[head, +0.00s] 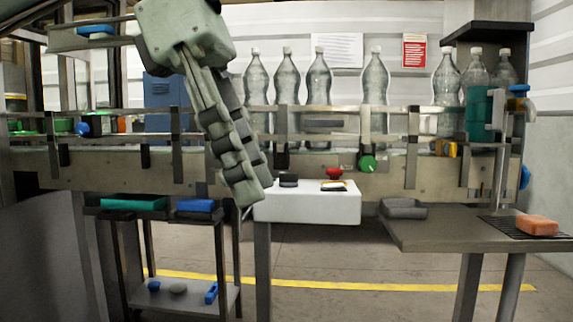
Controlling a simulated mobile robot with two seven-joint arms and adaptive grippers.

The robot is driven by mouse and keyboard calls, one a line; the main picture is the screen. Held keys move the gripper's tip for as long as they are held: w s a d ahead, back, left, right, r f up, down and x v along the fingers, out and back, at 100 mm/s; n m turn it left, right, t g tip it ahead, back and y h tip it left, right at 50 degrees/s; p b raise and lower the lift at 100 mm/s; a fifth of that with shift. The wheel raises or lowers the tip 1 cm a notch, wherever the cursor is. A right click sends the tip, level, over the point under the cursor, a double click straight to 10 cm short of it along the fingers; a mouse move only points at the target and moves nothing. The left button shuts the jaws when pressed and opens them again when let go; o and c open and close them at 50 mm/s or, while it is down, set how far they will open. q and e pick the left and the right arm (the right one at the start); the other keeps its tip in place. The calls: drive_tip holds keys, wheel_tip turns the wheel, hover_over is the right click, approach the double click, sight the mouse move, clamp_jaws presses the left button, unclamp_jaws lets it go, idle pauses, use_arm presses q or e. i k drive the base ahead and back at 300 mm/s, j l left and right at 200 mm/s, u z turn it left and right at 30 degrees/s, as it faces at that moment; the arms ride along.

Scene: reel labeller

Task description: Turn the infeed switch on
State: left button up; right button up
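A white control box (300,207) stands at the front of the conveyor. On its top are a dark block-shaped control (288,180), a red mushroom button (334,173) and a small yellow-and-black part (333,186). A round green knob (367,163) with a white mark sits on the conveyor's side, just right of the box. I cannot tell from any label which of these is the infeed switch. My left gripper (245,190) points down in front of the conveyor, its tips at the box's left edge in the picture. Its fingers overlap in this view, so their gap is hidden. My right gripper is out of view.
Clear bottles (375,90) stand on the conveyor behind a metal guide rail (325,138). A cart with a green tray (135,202) and a blue one (197,206) is at left. A grey side table (450,232) with an orange block (537,225) is at right.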

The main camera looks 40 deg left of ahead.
sight(286, 180)
drive_tip(key=i+j, duration=1.1)
drive_tip(key=j, duration=0.15)
